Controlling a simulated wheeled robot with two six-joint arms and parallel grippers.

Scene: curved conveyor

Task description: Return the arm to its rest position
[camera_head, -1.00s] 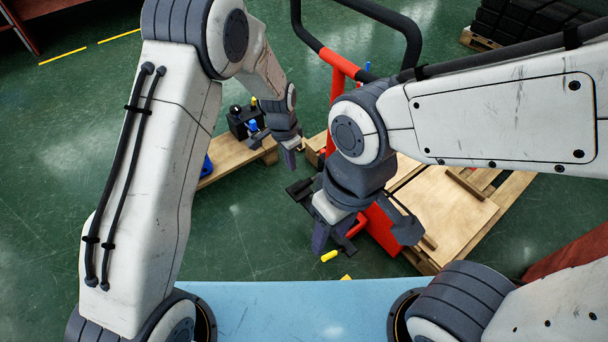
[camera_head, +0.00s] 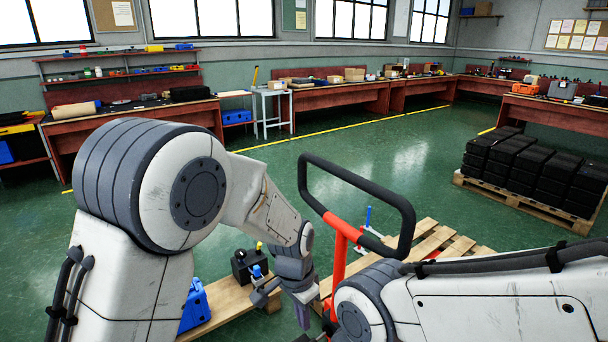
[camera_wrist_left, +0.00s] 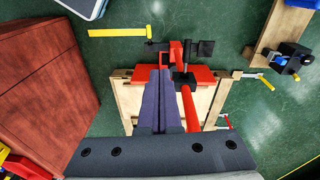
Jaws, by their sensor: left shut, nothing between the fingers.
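My left arm (camera_head: 190,200) comes in from the left, white and grey, with its elbow high and its forearm bent down. My left gripper (camera_head: 303,314) hangs below it, pointing down beside the red pallet truck. In the left wrist view its two dark fingers (camera_wrist_left: 159,98) are together with nothing between them. My right arm (camera_head: 510,300) crosses the lower right; its gripper is below the picture edge.
A red pallet truck with a black loop handle (camera_head: 303,180) stands close in front of my arms. Wooden pallets (camera_head: 445,243) lie around it. A black box (camera_head: 241,266) and blue crate (camera_head: 194,306) are near my left arm. Green floor (camera_head: 400,150) is clear beyond.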

